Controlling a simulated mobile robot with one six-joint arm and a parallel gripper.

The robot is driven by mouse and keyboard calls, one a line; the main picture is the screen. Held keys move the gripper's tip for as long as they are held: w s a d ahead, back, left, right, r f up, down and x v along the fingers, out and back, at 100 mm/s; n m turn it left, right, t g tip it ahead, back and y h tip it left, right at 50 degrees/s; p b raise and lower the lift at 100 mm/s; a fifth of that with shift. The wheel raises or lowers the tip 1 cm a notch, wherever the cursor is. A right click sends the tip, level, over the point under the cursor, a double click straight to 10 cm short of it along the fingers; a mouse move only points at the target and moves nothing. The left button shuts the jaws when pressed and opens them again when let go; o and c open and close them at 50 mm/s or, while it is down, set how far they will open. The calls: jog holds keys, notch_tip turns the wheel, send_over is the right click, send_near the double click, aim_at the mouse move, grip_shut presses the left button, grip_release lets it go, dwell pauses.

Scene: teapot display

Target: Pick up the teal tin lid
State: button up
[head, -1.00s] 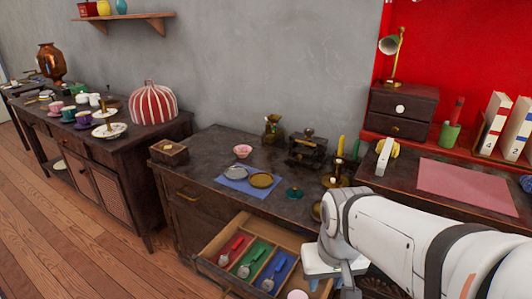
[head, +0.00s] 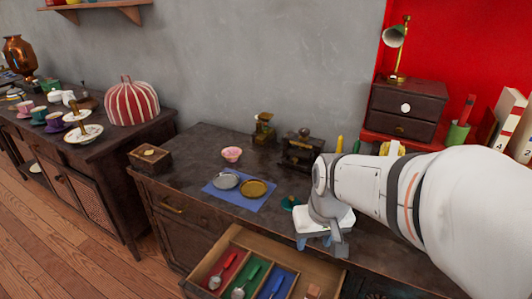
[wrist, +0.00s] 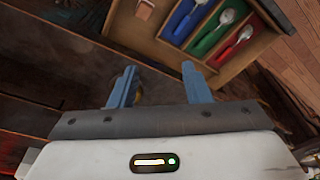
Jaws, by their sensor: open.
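The teal tin lid (head: 289,203) lies on the dark cabinet top, right of the blue cloth, in the head view. My arm partly hides it. My gripper (head: 322,244) is open and empty, in front of the lid and above the open drawer's right back part. In the wrist view the two blue fingers (wrist: 160,86) stand apart with nothing held between them. I cannot make out the lid in the wrist view.
The open drawer (head: 235,235) has red, green and blue compartments with scoops; it also shows in the wrist view (wrist: 225,72). The blue cloth (head: 233,203) bears a silver and a brass disc. A pink bowl (head: 231,154) and a dark grinder (head: 300,150) stand behind.

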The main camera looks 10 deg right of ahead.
jog(key=w+n+t+p, duration=0.1)
jog(key=w+p, duration=0.2)
jog(key=w, duration=1)
jog(key=t+p, duration=0.1)
send_near(291, 197)
jog(key=shift+n, duration=0.4)
jog(key=x, duration=0.8)
jog(key=shift+f+b, duration=0.3)
grip_shut()
